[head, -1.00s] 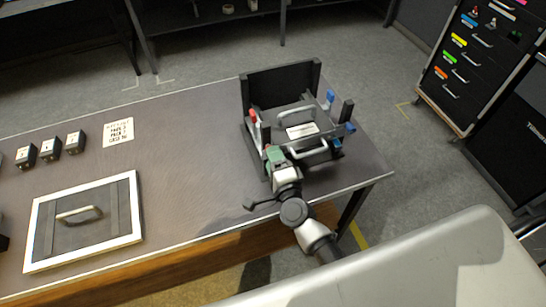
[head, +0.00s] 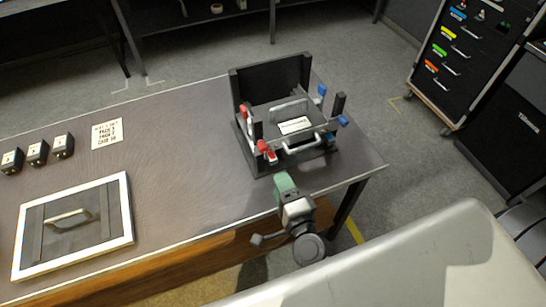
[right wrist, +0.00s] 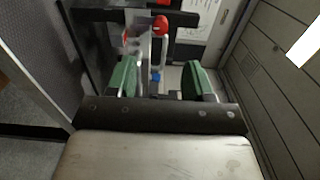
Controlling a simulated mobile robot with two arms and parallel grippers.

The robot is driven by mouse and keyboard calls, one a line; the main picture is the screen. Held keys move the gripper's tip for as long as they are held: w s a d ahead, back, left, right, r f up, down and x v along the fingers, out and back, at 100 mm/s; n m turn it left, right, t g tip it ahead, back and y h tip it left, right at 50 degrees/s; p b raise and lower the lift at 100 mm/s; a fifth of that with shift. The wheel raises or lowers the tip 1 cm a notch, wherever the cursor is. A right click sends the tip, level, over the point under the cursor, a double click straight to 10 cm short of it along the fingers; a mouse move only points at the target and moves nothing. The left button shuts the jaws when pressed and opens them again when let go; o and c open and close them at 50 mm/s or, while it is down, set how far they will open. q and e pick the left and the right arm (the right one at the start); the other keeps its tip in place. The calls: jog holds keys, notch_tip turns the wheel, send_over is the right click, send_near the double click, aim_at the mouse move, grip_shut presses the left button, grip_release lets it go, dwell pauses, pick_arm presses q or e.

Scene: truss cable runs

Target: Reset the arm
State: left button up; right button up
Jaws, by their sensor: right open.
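My right gripper (head: 284,183) has green fingers and sits at the front edge of the table, just in front of the black fixture and apart from it. In the right wrist view its two green fingers (right wrist: 160,82) stand wide apart, with nothing held between them. Beyond them a red-tipped clamp (right wrist: 160,24) and a blue piece (right wrist: 155,76) of the fixture show. The black fixture (head: 270,72) stands on the table with a handled plate, red clamps (head: 265,147) on its left and blue clamps (head: 342,121) on its right. My left gripper is not in view.
The table (head: 185,150) holds a white-framed panel with a handle (head: 128,215), several small dark blocks (head: 38,152) and a printed card (head: 107,133). A black drawer cabinet (head: 445,65) stands at the right. The table's middle is clear.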

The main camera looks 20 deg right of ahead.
jog(key=s+f+n+g+y, duration=0.1)
jog(key=s+f+n+g, duration=0.25)
jog(key=f, duration=0.65)
jog(key=s+f+n+g, duration=0.3)
jog(key=s+f+n, duration=0.15)
jog(key=f, duration=0.55)
jog(key=s+f+n+g+y, duration=0.1)
jog(key=s+f+n+g, duration=0.25)
jog(key=f, duration=0.65)
jog(key=s+d+f+n+g+h, duration=0.1)
jog(key=s+d+f+n+g, duration=0.2)
jog(key=s+f, duration=0.3)
jog(key=s+d+f+n+g+h, duration=0.1)
jog(key=s+d+f+n+g, duration=0.3)
jog(key=s, duration=1)
notch_tip(320, 180, down, 3)
jog(key=shift+s+d+r+n+h, duration=0.25)
jog(key=shift+d+n, duration=0.35)
jog(key=shift+n, duration=0.35)
jog(key=shift+s, duration=0.1)
